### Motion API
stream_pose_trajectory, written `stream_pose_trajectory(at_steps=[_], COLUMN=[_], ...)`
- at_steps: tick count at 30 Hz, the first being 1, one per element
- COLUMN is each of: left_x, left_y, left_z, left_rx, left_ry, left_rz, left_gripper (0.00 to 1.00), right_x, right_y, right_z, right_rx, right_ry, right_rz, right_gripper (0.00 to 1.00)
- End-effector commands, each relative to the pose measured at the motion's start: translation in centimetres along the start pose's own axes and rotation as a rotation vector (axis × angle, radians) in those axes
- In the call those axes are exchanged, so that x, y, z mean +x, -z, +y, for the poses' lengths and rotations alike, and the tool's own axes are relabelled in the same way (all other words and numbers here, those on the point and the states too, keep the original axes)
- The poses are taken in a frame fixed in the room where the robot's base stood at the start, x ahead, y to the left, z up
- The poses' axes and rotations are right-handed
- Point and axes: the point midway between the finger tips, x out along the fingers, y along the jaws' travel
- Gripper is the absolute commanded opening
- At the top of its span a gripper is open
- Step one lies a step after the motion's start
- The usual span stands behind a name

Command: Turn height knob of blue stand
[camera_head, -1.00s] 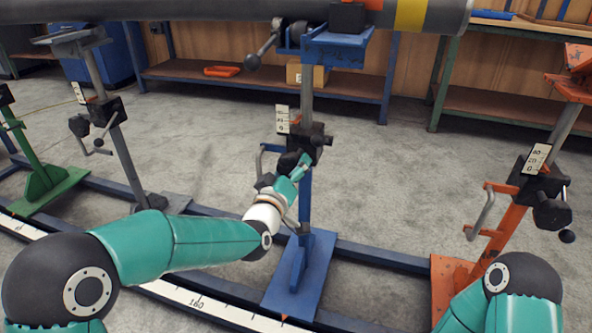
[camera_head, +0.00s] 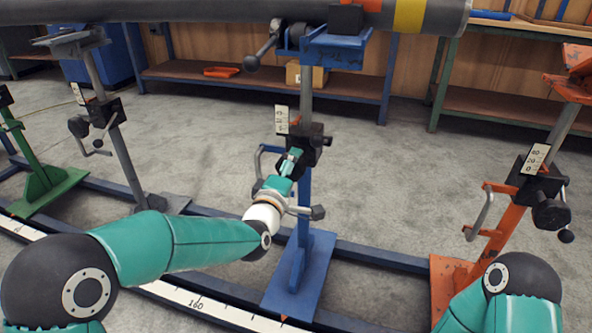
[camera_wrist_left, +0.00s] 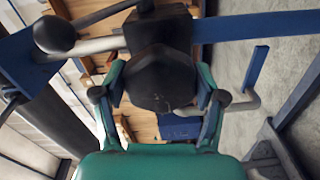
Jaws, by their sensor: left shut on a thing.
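The blue stand (camera_head: 304,205) stands upright on its blue base plate in the middle of the head view. Its dark height knob (camera_wrist_left: 160,80) shows large in the left wrist view, between the two fingers of my left gripper (camera_wrist_left: 160,98). In the head view my left gripper (camera_head: 291,163) is shut on this knob and hides most of it. A metal rod with a dark end (camera_head: 318,212) sticks out to the right below the gripper. A white scale plate (camera_head: 281,119) sits above the knob. My right gripper is out of view; only part of that arm shows.
A large grey pipe (camera_head: 200,10) with a yellow band runs above the stand's blue head. An orange stand (camera_head: 510,230) is to the right, a grey stand (camera_head: 115,140) and a green stand (camera_head: 38,170) to the left. Blue rails (camera_head: 365,256) run along the floor.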

Motion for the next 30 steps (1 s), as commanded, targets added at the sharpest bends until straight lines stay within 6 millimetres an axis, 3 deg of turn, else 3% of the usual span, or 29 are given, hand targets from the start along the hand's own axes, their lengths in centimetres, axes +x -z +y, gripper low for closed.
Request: stream_pose_trajectory(at_steps=[1, 14, 15, 19, 25, 30], left_x=[-0.2, -0.2, -0.2, -0.2, -0.7, -2.7], left_y=[-0.1, 0.0, 0.0, 0.1, 0.1, 0.0], left_z=[-0.7, -0.8, -0.8, -0.8, -0.7, -0.4], left_rx=[-0.011, -0.022, -0.022, -0.021, -0.021, -0.019], left_ry=[0.016, 0.018, 0.018, 0.018, 0.016, 0.011], left_rz=[-0.003, -0.001, 0.0, 0.0, 0.001, 0.0], left_gripper=[0.36, 0.36, 0.74, 0.96, 0.96, 0.96], right_x=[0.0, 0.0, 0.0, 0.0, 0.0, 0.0], right_y=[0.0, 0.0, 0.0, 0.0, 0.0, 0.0], right_z=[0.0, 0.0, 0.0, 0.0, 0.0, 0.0], right_rx=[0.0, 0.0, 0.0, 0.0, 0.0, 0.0], right_ry=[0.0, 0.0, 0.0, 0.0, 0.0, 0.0], right_rz=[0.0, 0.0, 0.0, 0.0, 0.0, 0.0], right_gripper=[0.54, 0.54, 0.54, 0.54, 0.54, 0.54])
